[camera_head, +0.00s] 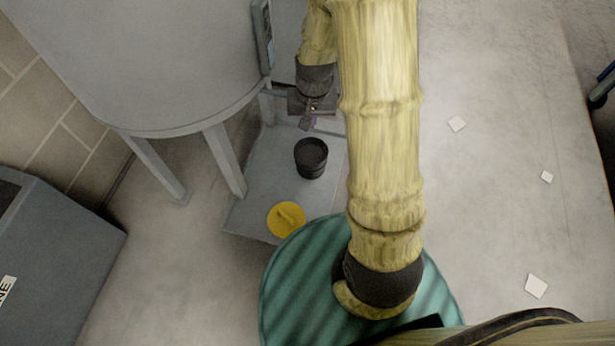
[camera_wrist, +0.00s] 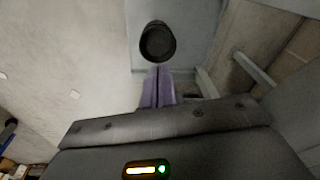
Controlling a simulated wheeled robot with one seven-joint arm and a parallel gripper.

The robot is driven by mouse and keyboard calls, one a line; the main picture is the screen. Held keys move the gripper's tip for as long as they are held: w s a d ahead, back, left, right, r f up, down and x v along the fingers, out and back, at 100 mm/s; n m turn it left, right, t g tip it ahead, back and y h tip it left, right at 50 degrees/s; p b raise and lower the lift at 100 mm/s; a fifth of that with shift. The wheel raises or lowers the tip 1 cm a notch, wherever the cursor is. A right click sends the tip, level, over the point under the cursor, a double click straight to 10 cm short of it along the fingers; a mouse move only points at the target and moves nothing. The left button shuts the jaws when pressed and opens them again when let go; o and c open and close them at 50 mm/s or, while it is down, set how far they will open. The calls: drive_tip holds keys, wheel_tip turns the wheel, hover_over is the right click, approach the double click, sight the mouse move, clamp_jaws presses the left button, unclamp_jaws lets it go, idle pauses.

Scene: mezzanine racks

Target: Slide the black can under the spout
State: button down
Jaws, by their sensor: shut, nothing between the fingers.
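The black can (camera_head: 311,158) stands upright and open-topped on a grey platform (camera_head: 262,188) beside the legs of a large grey tank (camera_head: 170,60). My gripper (camera_head: 306,123) is just beyond the can in the head view, close to it, with its purple fingers together and nothing held. In the wrist view the can (camera_wrist: 158,42) lies just past the closed fingertips (camera_wrist: 158,70); I cannot tell whether they touch it. I cannot make out the spout in either view.
A yellow round piece (camera_head: 286,220) lies near the platform's front edge. The tank's legs (camera_head: 225,160) stand left of the can. A dark grey box (camera_head: 55,265) is at the lower left. The floor at right is mostly clear, with a few white squares (camera_head: 537,286).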

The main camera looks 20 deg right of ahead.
drive_tip(key=s+a+r+n+t+p, duration=0.1)
drive_tip(key=s+r+n+p, duration=0.1)
drive_tip(key=s+r, duration=0.9)
drive_tip(key=shift+s+r+n, duration=0.2)
drive_tip(key=shift+r+n, duration=0.05)
drive_tip(key=shift+n, duration=0.25)
